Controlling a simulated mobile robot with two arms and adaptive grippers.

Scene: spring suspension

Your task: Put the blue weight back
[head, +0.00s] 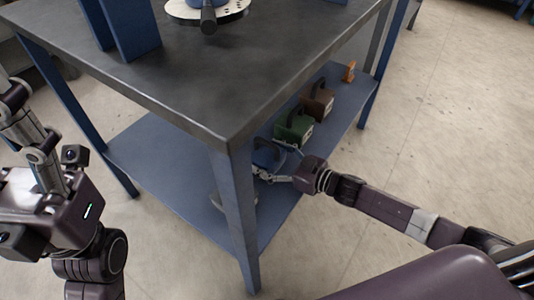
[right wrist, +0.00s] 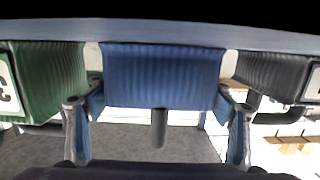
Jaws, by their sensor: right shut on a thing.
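The blue weight (head: 267,156) is at the lower shelf (head: 165,170) of the table, in line with other weights. My right gripper (head: 272,172) reaches in from the right and is shut on it. In the right wrist view the blue weight (right wrist: 160,75) shows between my two fingers (right wrist: 160,132), one at each side, with its handle pointing down in the picture. That view looks upside down, and the weight's base meets the shelf edge there, or nearly so. My left gripper (head: 28,135) is at the left edge of the head view, partly cut off, away from the table.
A green weight (head: 294,126), a brown weight (head: 318,101) and a small orange thing (head: 349,72) stand farther along the shelf. A grey weight (head: 217,201) is on the near side, mostly behind the table leg (head: 236,215). The tabletop (head: 190,75) overhangs the shelf.

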